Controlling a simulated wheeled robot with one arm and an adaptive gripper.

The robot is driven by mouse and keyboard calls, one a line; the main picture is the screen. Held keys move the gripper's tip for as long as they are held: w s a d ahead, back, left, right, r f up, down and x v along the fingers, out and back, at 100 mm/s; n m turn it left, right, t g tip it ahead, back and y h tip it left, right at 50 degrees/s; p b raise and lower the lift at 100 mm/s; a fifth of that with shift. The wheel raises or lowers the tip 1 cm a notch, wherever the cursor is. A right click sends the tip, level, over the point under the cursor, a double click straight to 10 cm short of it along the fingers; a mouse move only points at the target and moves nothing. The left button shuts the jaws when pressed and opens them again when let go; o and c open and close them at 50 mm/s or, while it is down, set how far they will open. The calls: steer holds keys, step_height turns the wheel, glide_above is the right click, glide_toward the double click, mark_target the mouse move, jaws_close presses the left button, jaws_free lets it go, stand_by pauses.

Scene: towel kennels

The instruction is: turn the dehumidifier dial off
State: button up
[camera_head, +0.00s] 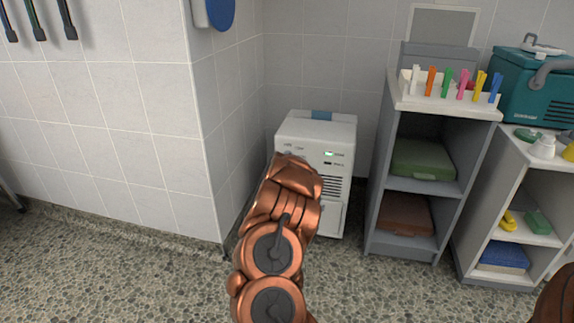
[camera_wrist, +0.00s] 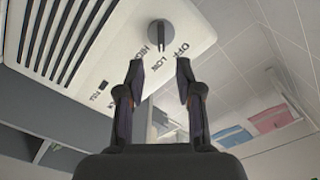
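The dehumidifier (camera_head: 335,140) is a white box on the floor in the corner, with a green-lit indicator and a vent on its front. My copper-coloured arm covers the left part of its front in the head view, and my gripper is hidden there. In the wrist view the dehumidifier's panel (camera_wrist: 120,52) shows a round grey dial (camera_wrist: 163,35) with a ridge across it. The labels OFF, LOW and HIGH are printed beside it. My gripper (camera_wrist: 158,72) is open, its two fingertips apart and just short of the dial. Nothing is between the fingers.
A grey shelf unit (camera_head: 374,180) stands close to the right of the dehumidifier, with coloured pegs on top and folded cloths inside. A second shelf (camera_head: 467,240) is further right. A tiled wall corner (camera_head: 212,150) juts out to the left. The floor in front is clear.

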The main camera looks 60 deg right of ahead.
steer(key=b+x, duration=0.3)
steer(key=x, duration=0.4)
steer(key=shift+w+d, duration=0.15)
steer(key=shift+c, duration=0.3)
jaws_close()
steer(key=shift+d, duration=0.1)
